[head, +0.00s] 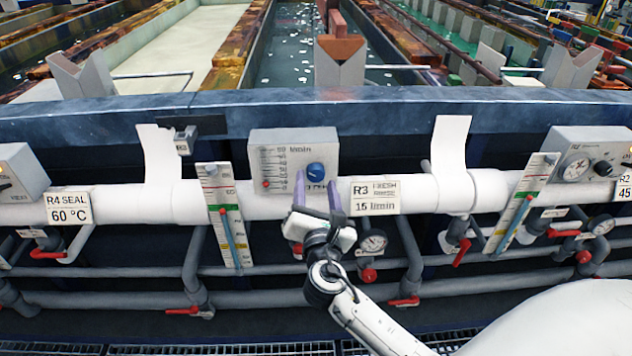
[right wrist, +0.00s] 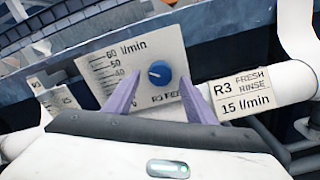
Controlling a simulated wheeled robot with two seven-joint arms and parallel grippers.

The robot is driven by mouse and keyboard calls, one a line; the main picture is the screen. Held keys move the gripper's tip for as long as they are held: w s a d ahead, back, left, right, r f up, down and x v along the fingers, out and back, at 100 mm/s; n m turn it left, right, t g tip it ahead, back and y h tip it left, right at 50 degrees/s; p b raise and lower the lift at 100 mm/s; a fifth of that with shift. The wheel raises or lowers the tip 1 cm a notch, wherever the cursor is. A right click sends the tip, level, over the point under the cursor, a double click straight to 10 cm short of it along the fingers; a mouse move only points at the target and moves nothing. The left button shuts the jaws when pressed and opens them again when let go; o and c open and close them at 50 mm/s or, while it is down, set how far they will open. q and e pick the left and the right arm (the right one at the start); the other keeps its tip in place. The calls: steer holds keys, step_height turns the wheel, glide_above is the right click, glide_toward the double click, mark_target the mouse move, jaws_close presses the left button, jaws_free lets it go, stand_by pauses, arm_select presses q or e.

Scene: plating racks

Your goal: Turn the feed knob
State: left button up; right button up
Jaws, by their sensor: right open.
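The blue feed knob (head: 316,171) sits on a light grey panel (head: 281,148) with an l/min scale, above a white pipe. The knob also shows in the right wrist view (right wrist: 159,73), with a pale pointer mark on its face. My right gripper (head: 318,184) is open just below and in front of the knob. Its two purple fingers stand apart, one on each side below the knob in the right wrist view (right wrist: 158,88). They do not appear closed on it; whether they touch it I cannot tell. My left gripper is not in view.
A sign (head: 375,195) reading R3 fresh rinse, 15 l/min hangs right of the gripper. A pressure gauge (head: 373,241) and red valve handles sit below the white pipe (head: 400,192). Another panel (head: 588,155) stands at the far right. Tanks lie behind the blue beam.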

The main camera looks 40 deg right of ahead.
steer(key=v, duration=0.8)
steer(key=shift+s+b, duration=0.2)
steer(key=shift+b, duration=0.15)
steer(key=s+a+f+m+g+y, duration=0.1)
steer(key=s+a+f+m+y, duration=0.15)
steer(key=f, duration=0.35)
steer(key=s+a+f+m+g+y, duration=0.2)
steer(key=f+m, duration=0.2)
steer(key=f, duration=0.2)
steer(key=s+a+f+m+g+y, duration=0.1)
steer(key=s+a+f+m+y, duration=0.15)
steer(key=f, duration=0.45)
steer(key=s+a+f+m+g+y, duration=0.1)
steer(key=s+a+f+m+y, duration=0.1)
steer(key=s+m, duration=0.4)
steer(key=s+a+f+m+g+y, duration=0.1)
steer(key=s+a+f+m+y, duration=0.2)
steer(key=s+f+m, duration=0.3)
steer(key=shift+a+m+g, duration=0.3)
steer(key=shift+a+m, duration=0.15)
steer(key=shift+m, duration=0.35)
